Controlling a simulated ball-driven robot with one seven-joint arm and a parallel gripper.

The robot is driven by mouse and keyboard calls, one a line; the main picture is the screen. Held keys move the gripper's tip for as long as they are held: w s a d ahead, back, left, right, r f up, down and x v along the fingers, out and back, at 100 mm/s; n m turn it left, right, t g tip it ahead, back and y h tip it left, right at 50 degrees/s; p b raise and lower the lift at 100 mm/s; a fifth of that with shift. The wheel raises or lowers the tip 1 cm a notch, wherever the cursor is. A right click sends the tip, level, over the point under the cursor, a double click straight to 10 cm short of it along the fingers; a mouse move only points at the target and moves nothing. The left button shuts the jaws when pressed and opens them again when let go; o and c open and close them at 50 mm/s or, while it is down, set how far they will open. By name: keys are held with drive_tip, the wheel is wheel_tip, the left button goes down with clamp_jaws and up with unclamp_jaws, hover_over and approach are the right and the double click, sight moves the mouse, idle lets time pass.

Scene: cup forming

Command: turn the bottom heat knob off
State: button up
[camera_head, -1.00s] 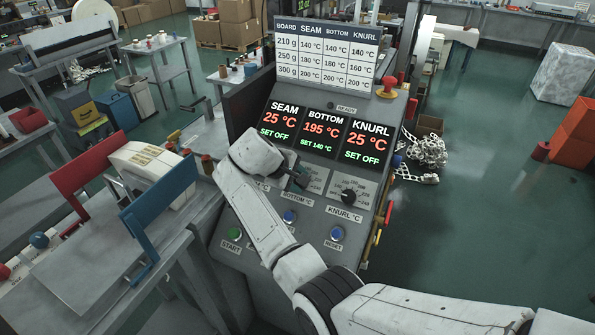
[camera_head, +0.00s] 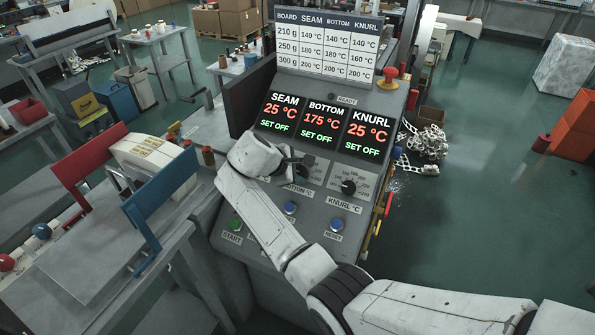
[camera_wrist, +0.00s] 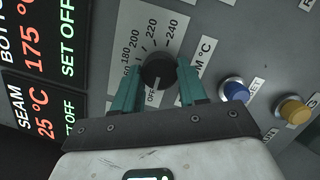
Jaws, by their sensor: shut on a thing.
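The bottom heat knob (camera_wrist: 158,71) is a round black knob on a pale dial, with OFF printed at its lower edge in the wrist view. My gripper (camera_wrist: 157,77) has its two teal fingers on either side of the knob, shut on it. In the head view my white wrist covers much of this knob and the seam knob's place. The bottom display (camera_head: 321,120) reads 175 °C in red with SET OFF in green below.
The seam display (camera_head: 281,112) and knurl display (camera_head: 367,131) both read 25 °C, SET OFF. The knurl knob (camera_head: 348,187) sits just right. Below are a green start button (camera_head: 235,224) and blue buttons (camera_head: 290,207). A red emergency button (camera_head: 388,75) stands at upper right.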

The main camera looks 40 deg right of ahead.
drive_tip(key=shift+w+a, duration=0.1)
drive_tip(key=o, duration=1.1)
drive_tip(key=shift+c, duration=0.2)
drive_tip(key=shift+r, duration=0.1)
drive_tip(key=b+v, duration=0.2)
drive_tip(key=v, duration=0.8)
drive_tip(key=shift+a+r, duration=0.2)
drive_tip(key=shift+a, duration=0.05)
